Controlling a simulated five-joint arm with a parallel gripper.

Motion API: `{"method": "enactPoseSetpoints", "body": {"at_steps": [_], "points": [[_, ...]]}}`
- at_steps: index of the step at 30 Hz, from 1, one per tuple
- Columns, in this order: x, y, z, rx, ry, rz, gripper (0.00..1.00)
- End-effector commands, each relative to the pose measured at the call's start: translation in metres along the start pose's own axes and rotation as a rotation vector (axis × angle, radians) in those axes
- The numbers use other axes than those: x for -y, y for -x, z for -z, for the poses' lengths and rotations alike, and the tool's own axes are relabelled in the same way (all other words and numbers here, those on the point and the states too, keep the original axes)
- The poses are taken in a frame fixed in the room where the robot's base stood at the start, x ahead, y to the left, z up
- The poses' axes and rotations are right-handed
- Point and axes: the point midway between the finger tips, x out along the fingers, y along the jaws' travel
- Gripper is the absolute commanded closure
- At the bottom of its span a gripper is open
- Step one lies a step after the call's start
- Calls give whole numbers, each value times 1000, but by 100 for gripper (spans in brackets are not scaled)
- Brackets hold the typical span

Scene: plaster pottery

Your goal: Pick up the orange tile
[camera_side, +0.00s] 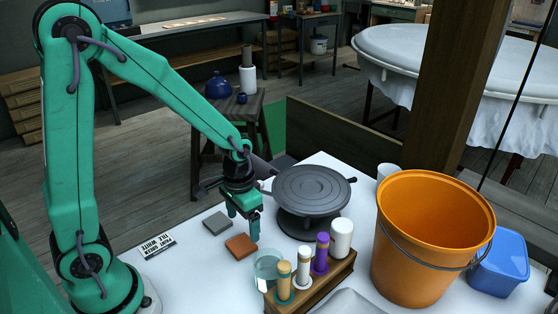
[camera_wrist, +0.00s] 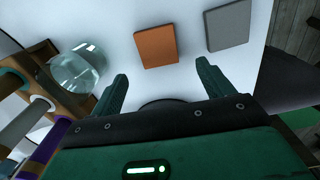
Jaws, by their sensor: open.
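The orange tile (camera_side: 241,246) lies flat on the white table, beside a grey tile. In the wrist view the orange tile (camera_wrist: 156,46) lies beyond my fingertips, roughly between them and apart from both. My gripper (camera_side: 247,225) is green and points down above the table, close to the orange tile in the side view. In the wrist view my gripper (camera_wrist: 162,70) has its two fingers spread wide with nothing between them. The grey tile (camera_wrist: 228,26) is to the right of the orange one there.
A glass jar (camera_side: 268,268) and a wooden rack (camera_side: 318,288) of bottles stand close to the orange tile. A dark turntable (camera_side: 311,190) is behind. An orange bucket (camera_side: 425,235) and blue box (camera_side: 500,265) are at right. A printed card (camera_side: 158,246) lies left.

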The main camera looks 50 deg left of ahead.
Motion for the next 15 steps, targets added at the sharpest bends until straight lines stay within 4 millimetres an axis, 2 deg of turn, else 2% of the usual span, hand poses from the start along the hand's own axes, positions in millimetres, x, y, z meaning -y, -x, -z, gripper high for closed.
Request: {"method": "enactPoseSetpoints", "body": {"at_steps": [15], "points": [[0,-16,0,2,0,0,20]]}}
